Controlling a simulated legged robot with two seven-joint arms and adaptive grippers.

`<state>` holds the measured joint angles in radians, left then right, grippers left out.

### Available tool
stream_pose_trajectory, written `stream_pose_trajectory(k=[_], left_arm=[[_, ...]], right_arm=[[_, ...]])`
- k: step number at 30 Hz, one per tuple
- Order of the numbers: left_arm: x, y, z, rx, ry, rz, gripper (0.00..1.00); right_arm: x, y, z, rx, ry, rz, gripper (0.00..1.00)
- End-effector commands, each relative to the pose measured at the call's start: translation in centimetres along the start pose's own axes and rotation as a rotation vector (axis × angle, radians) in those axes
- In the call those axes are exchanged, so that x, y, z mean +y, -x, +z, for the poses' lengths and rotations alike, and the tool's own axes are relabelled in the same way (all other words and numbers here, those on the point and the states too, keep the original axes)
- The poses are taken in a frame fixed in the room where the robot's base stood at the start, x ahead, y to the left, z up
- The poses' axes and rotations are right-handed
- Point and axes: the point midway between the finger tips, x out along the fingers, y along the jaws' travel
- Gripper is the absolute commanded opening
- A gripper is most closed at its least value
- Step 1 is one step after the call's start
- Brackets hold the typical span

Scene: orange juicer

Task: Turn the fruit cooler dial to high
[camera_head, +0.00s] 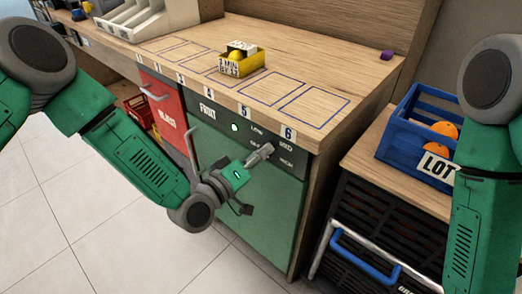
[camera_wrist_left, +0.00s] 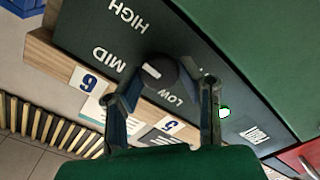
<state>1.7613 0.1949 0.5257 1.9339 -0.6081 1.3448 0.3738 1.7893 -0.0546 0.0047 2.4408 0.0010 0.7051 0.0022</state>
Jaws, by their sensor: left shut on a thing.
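The fruit cooler (camera_head: 250,195) is a green cabinet under the counter with a dark control strip marked FRUIT, LOW, MID and HIGH. In the left wrist view its dark round dial (camera_wrist_left: 163,71) has a white mark that lies on the MID side. My left gripper (camera_head: 262,154) is at the strip and hides the dial in the head view. In the left wrist view its two fingers (camera_wrist_left: 165,92) stand on either side of the dial, shut on it. My right arm shows at the right edge, but its gripper is out of view.
A green light (camera_head: 235,127) glows on the strip. A yellow box (camera_head: 238,63) stands on the numbered wooden counter (camera_head: 300,65). A red cabinet (camera_head: 165,110) is to the left. A blue crate of oranges (camera_head: 405,135) stands at the right, above a blue-handled dark unit (camera_head: 365,255).

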Motion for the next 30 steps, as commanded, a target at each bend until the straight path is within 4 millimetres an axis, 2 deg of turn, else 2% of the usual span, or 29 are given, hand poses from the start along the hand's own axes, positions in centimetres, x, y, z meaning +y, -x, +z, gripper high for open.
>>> stream_pose_trajectory(k=[1,12,29,30], left_arm=[[-0.36,0.37,0.72,-0.021,-0.03,-0.012,0.04],[-0.43,0.4,0.79,-0.022,-0.188,-0.011,0.04],[-0.49,0.39,0.68,-0.019,-0.215,-0.012,0.04],[-0.49,0.38,0.66,-0.018,-0.215,-0.012,0.46]], right_arm=[[0.0,0.18,-0.01,0.0,0.0,0.0,0.95],[0.0,0.64,-0.04,0.0,0.0,0.0,0.95],[0.0,0.69,-0.04,0.0,0.0,0.0,0.95],[0.0,0.69,-0.04,0.0,0.0,0.0,0.95]])
